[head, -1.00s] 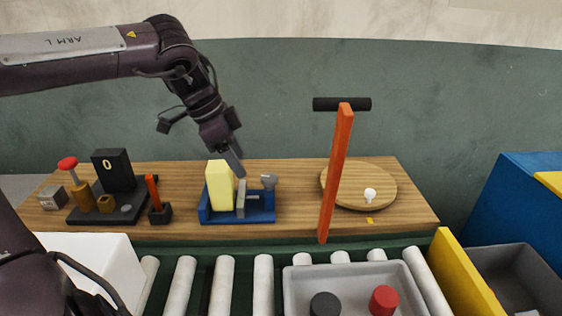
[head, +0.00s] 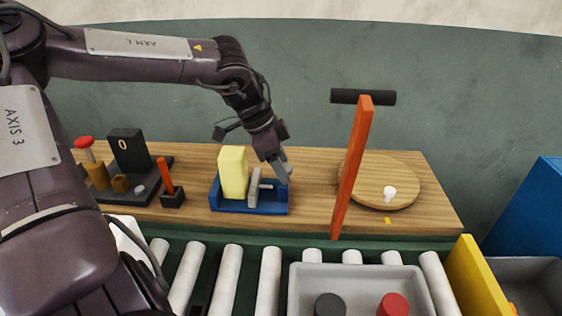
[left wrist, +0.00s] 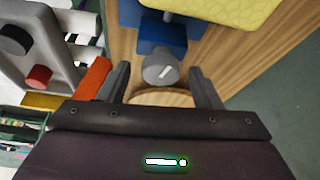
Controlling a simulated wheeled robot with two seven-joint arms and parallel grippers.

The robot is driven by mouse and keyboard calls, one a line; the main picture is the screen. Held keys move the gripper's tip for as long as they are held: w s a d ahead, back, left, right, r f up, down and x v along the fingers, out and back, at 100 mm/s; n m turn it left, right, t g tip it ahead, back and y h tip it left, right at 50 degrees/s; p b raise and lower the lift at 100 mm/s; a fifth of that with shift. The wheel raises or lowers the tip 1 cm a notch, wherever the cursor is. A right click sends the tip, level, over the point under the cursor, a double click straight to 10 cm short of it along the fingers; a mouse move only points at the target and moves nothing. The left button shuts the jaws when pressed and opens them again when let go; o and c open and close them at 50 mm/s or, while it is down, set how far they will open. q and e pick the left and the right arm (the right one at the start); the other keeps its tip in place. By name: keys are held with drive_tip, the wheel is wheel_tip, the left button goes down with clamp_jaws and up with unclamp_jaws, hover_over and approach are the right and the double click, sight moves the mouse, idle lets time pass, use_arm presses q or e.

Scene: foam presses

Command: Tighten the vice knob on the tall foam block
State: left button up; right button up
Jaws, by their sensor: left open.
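The tall yellow foam block (head: 233,173) stands upright in a blue vice (head: 250,206) on the wooden bench, beside its grey jaw plate (head: 254,187). My left gripper (head: 281,172) is over the right end of the vice and hides the knob in the head view. In the left wrist view the round grey knob (left wrist: 160,69) lies between and just beyond the two spread fingers (left wrist: 162,88). The gripper is open, and the yellow block (left wrist: 235,10) shows past the knob. I see no right gripper.
An orange lever with a black crossbar (head: 357,160) rises right of the vice, before a round wooden board (head: 400,187). A black counter device (head: 128,151) and small red-handled lever (head: 166,180) stand left. Rollers and a grey tray (head: 300,290) lie in front.

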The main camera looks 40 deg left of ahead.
use_arm(q)
drive_tip(key=c, duration=1)
drive_tip(key=shift+o, duration=0.2)
